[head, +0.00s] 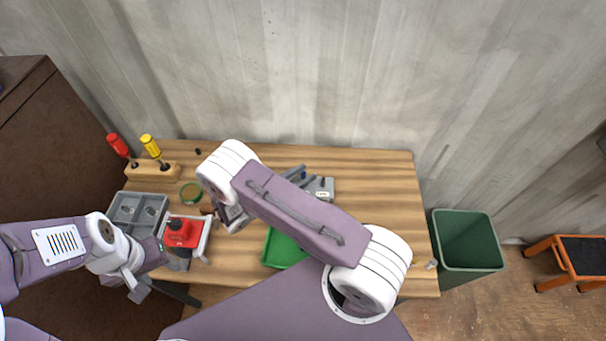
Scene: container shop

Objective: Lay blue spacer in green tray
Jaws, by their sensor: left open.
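The green tray (279,251) lies on the table, partly hidden behind my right arm. I cannot make out a blue spacer for certain. My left gripper (190,261) is open at the table's left front, close beside a red block-like object (182,232) with a pale frame around it. I cannot tell whether it touches that object. My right gripper (234,216) points down over the table, left of the green tray. My own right arm hides part of it, and its fingertips are not clear.
A grey compartment tray (128,207) is at the left. A wooden stand (143,171) holds red and yellow screwdrivers. A green bin (468,242) stands beyond.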

